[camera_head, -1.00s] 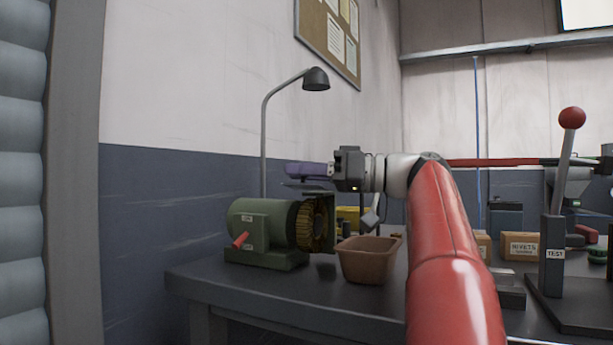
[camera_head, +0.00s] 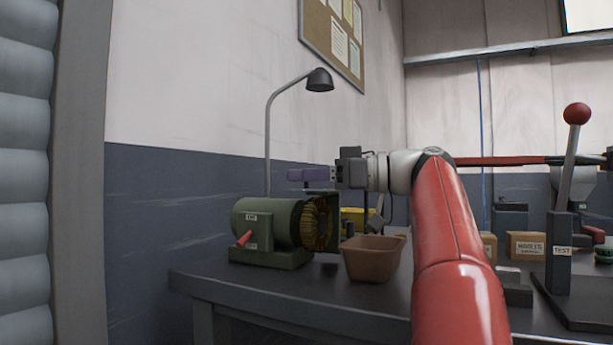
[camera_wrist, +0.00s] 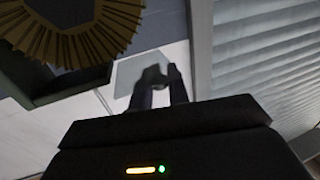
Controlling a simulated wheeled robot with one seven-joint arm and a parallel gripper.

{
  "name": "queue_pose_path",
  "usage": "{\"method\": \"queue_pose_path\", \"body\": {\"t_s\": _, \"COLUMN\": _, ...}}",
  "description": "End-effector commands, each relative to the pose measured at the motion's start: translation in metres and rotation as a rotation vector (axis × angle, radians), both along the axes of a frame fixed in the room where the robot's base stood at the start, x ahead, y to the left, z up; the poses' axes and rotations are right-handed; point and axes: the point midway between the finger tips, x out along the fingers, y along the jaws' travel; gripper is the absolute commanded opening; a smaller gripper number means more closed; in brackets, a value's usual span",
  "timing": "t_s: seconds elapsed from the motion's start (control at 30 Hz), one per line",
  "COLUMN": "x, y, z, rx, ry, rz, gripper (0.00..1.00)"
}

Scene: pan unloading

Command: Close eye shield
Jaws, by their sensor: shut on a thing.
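The bench grinder (camera_head: 265,222) has a green body, a red switch lever and a brown bristly wheel (camera_head: 318,224) at its right end; the wheel also shows at the top left of the wrist view (camera_wrist: 75,40). The eye shield (camera_wrist: 128,72) is a pale grey pane beside the wheel in the wrist view; in the head view it is too small and dark to make out well. My gripper (camera_head: 293,175), with purple fingers, is above the wheel, pointing left. In the wrist view its dark fingertips (camera_wrist: 160,78) are shut on the shield's edge; the exact contact is partly hidden.
A brown bin (camera_head: 372,260) stands right of the grinder on the dark workbench (camera_head: 290,300). A lamp (camera_head: 318,80) rises behind it. A yellow object (camera_head: 353,216) sits behind the bin. Boxes (camera_head: 526,245) and a lever press (camera_head: 560,255) stand to the right.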

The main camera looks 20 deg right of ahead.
Motion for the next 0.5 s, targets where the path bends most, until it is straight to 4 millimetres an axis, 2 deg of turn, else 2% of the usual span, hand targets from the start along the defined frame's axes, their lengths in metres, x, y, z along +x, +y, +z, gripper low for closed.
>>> {"method": "queue_pose_path", "body": {"t_s": 0.1, "x": 0.000, "y": 0.000, "z": -0.001, "rx": -0.001, "ry": 0.003, "rz": 0.000, "gripper": 0.24}}
{"method": "queue_pose_path", "body": {"t_s": 0.33, "x": 0.000, "y": 0.000, "z": -0.001, "rx": -0.001, "ry": 0.002, "rz": 0.000, "gripper": 0.24}}
{"method": "queue_pose_path", "body": {"t_s": 0.5, "x": -0.009, "y": -0.013, "z": 0.000, "rx": 0.000, "ry": 0.003, "rz": -0.003, "gripper": 0.24}}
